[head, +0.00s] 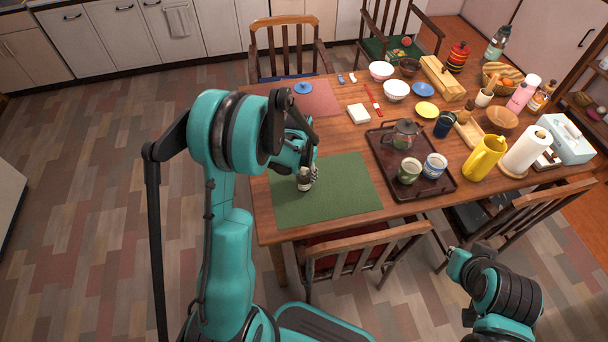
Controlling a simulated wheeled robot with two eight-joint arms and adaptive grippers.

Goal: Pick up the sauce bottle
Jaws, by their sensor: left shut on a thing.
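The sauce bottle (304,184) is a small, light-coloured bottle over the green placemat (343,188) near the table's left end. My left gripper (309,174) is shut on it, and the fingers hide part of it. I cannot tell whether the bottle rests on the mat or is slightly lifted. My right arm is low at the lower right, off the table's front edge. Its gripper (482,250) shows only in part, dark and small, and whether it is open or shut is unclear.
Right of the mat, a dark tray (386,188) holds a glass teapot (405,133) and two cups. A yellow pitcher (485,158) and paper towel roll (526,149) stand further right. Bowls crowd the back. A chair (367,247) is at the front edge. The mat is otherwise clear.

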